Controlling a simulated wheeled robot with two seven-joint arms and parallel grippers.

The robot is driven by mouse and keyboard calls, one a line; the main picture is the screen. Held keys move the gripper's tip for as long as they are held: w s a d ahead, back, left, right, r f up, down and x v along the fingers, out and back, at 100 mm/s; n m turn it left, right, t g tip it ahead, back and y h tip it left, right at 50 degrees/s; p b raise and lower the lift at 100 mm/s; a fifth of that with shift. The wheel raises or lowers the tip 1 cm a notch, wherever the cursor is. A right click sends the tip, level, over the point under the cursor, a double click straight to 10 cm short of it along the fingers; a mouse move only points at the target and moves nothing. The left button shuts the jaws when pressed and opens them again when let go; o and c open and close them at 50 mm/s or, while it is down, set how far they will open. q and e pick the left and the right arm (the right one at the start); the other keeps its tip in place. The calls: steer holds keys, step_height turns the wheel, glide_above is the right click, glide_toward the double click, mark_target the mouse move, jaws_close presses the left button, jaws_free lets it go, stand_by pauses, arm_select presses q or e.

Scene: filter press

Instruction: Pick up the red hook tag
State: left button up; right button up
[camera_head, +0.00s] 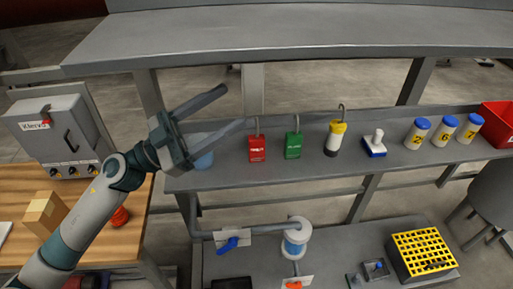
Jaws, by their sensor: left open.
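The red hook tag (257,148) stands on the grey middle shelf (220,177), with a grey hook rising from its top. A similar green hook tag (293,145) is just to its right. My left gripper (234,107) is open and empty, its two fingers pointing right and spread apart. It is to the left of the red tag, with the lower finger's tip close to the tag's hook in the picture. I cannot tell whether they touch. The red tag's body is unobstructed. My right gripper is not in view.
A blue-topped thing (203,160) sits partly behind my gripper. Right of the tags are a yellow-capped hooked bottle (335,139), a stamp-like item (375,145), blue-lidded jars (416,133) and a red bin (498,122). An upper shelf (290,35) spans above.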

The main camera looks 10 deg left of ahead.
arm_select(q)
steer(key=w+a+f+n+t+y, duration=0.4)
steer(key=a+f+n+t+y, duration=0.6)
steer(key=n+y, duration=0.4)
steer(key=s+a+f+n+g+y, duration=0.2)
steer(key=f+y, duration=0.2)
steer(key=f, duration=0.3)
steer(key=s+a+f+n+g+y, duration=0.1)
steer(key=s+f+g+y, duration=0.15)
steer(key=f, duration=0.45)
steer(key=s+d+f+m+g, duration=0.15)
steer(key=s+f+g, duration=0.45)
steer(key=s+f, duration=0.7)
steer(key=s+d+f+m+g, duration=0.15)
steer(key=s+f+g, duration=0.45)
steer(key=s+f, duration=0.6)
steer(key=s+f+g+b, duration=0.1)
steer(key=s+f, duration=0.1)
steer(key=f, duration=1.2)
steer(key=s+f+g, duration=0.1)
steer(key=s+f, duration=0.2)
steer(key=f, duration=1.1)
steer(key=s+a+f+b, duration=0.1)
steer(key=s+a+f, duration=0.1)
steer(key=s+f, duration=1.3)
steer(key=shift+s+g, duration=0.45)
steer(key=shift+s, duration=0.1)
